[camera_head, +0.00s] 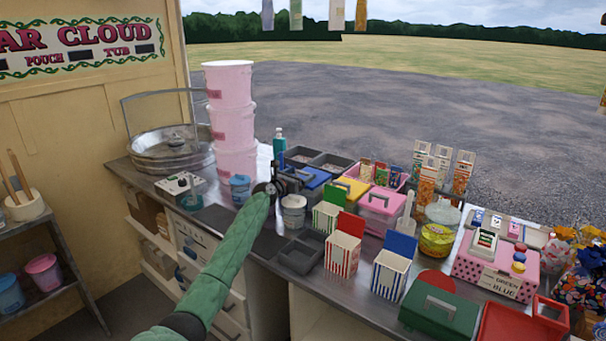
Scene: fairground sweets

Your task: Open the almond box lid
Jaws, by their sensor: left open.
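A row of lidded bins stands on the counter: one with a blue lid (317,175), one with a yellow lid (351,187) and one with a pink lid (381,201). All three lids look shut. No label that I can read tells which is the almond box. My left arm reaches in from the bottom. My left gripper (287,180) is open, at the left edge of the blue-lidded bin. I cannot tell whether it touches the lid or its handle, since the dark fingers blend in there. My right gripper is not in view.
Stacked pink tubs (233,120) stand left of the gripper. A pale tin (293,211) stands just below it. Striped cartons (343,251) and a dark green box (440,306) fill the front. Open grey trays (331,162) lie behind. Little counter is free.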

